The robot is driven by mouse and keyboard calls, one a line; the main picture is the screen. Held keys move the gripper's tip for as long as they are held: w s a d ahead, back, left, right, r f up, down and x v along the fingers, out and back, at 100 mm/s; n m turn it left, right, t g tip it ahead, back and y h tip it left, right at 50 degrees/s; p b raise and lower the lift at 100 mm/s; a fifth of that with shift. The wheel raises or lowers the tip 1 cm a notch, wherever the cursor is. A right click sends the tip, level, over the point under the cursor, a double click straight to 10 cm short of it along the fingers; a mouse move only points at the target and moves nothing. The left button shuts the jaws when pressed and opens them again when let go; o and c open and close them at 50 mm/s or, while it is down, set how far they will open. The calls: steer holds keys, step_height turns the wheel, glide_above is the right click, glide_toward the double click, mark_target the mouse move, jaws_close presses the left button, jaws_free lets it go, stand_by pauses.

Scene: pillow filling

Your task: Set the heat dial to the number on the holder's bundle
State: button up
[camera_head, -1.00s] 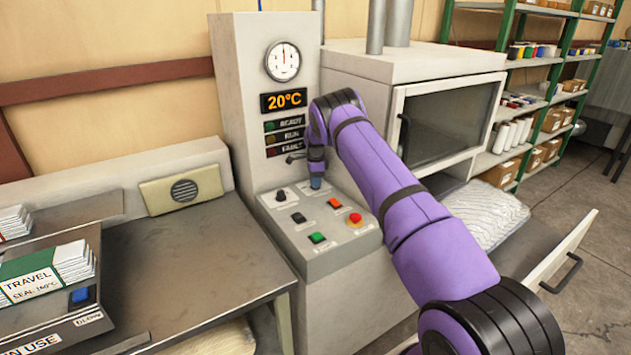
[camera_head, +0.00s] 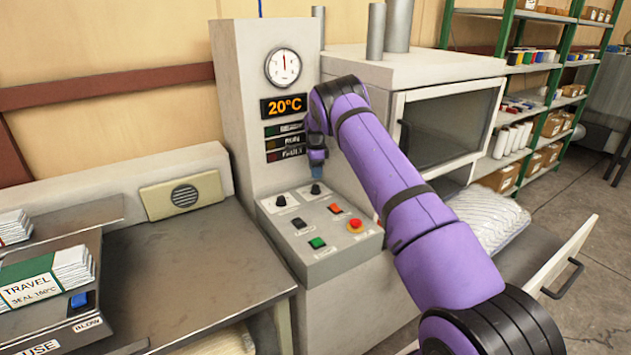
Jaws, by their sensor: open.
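The bundle (camera_head: 30,286) lies in its holder at the lower left, with a green and white label reading "TRAVEL" and what looks like "SEAL 160°C". The sloped control panel (camera_head: 322,256) carries two black knobs, a left knob (camera_head: 281,200) and a right knob (camera_head: 315,189). Which one is the heat dial I cannot tell, as their labels are too small. The orange display (camera_head: 284,106) reads 20°C. My gripper (camera_head: 317,173) is open, pointing down just above the right knob, and appears clear of it.
The panel also has a red mushroom button (camera_head: 355,225), a green button (camera_head: 317,243), an orange switch (camera_head: 334,208) and a black switch (camera_head: 299,222) close by. A round gauge (camera_head: 283,64) sits above the display. An oven-like cabinet (camera_head: 440,125) stands to the right, behind my arm.

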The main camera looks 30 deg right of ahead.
steer(key=shift+r, duration=1.9)
step_height(320, 180, up, 9)
steer(key=n, duration=0.2)
glide_above(315, 185)
steer(key=s+a, duration=0.2)
steer(key=s, duration=0.1)
steer(key=s+a+r+n+t, duration=0.1)
steer(key=s+a+r+n, duration=0.15)
steer(key=s+r, duration=0.4)
steer(key=s+a+r+n+t, duration=0.15)
steer(key=s+a+r, duration=0.25)
steer(key=r, duration=0.6)
steer(key=s+a+r+n, duration=0.3)
steer(key=s+a+r, duration=0.15)
steer(key=s, duration=0.45)
steer(key=s+a+r+n, duration=0.3)
steer(key=s+r+n, duration=0.15)
steer(key=s, duration=0.45)
steer(key=s+a+f+n+t, duration=0.1)
steer(key=s+a+n, duration=0.1)
steer(key=s, duration=0.7)
steer(key=s+a+f+n, duration=0.1)
steer(key=s+a+n, duration=0.1)
steer(key=s, duration=0.7)
steer(key=s+a+f+n+t, duration=0.1)
steer(key=s+n, duration=0.3)
steer(key=s, duration=0.5)
steer(key=shift+a+f+n+t, duration=0.2)
steer(key=shift+a+n+t, duration=0.15)
steer(key=shift+a, duration=0.25)
